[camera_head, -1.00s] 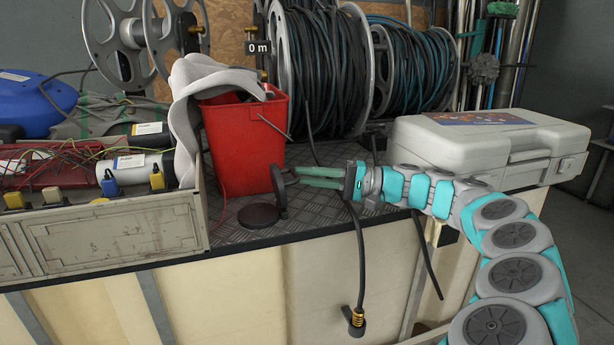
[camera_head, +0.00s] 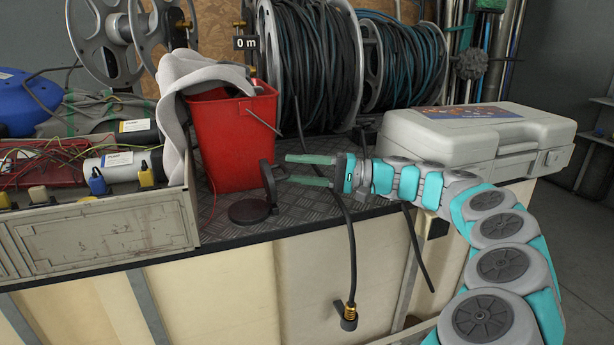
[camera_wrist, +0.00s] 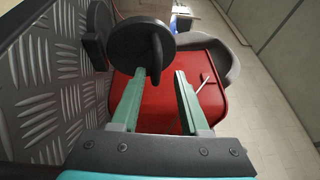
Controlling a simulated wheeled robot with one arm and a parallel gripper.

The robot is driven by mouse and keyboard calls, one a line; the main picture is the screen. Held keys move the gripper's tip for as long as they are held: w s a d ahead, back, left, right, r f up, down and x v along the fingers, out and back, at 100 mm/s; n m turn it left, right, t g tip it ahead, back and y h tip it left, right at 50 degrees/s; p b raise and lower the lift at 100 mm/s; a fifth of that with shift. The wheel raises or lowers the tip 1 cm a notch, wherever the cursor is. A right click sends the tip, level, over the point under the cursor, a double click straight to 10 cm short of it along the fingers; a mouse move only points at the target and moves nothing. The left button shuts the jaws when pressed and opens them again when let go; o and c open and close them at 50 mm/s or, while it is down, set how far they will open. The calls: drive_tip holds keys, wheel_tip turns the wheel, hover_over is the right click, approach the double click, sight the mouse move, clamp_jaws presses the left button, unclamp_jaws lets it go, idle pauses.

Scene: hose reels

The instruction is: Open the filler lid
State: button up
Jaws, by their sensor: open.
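The filler lid (camera_head: 269,184) is a dark round disc standing up on edge, beside the flat dark round filler (camera_head: 249,212) on the bench plate. In the wrist view the lid (camera_wrist: 128,42) faces me, with a raised grip bar across it. The filler (camera_wrist: 97,38) shows partly behind it at the left. My gripper (camera_head: 289,170) is open, its two green fingers spread and pointing left at the lid. In the wrist view my gripper (camera_wrist: 159,75) holds nothing. The fingertips are close to the lid's lower part; I cannot tell whether they touch it.
A red bucket (camera_head: 233,140) with a grey cloth stands just behind the lid. A bin of batteries and wires (camera_head: 110,245) is at the left. A pale case (camera_head: 470,140) and hose reels (camera_head: 315,65) stand behind my arm. A hose end (camera_head: 349,315) hangs over the front edge.

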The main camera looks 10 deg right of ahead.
drive_tip(key=s+d+r+b, duration=0.1)
drive_tip(key=s+r, duration=0.1)
drive_tip(key=s, duration=0.6)
drive_tip(key=s+r+b, duration=0.1)
drive_tip(key=s+r, duration=0.1)
drive_tip(key=s, duration=0.6)
drive_tip(key=shift+d+r, duration=0.25)
drive_tip(key=shift+d, duration=0.1)
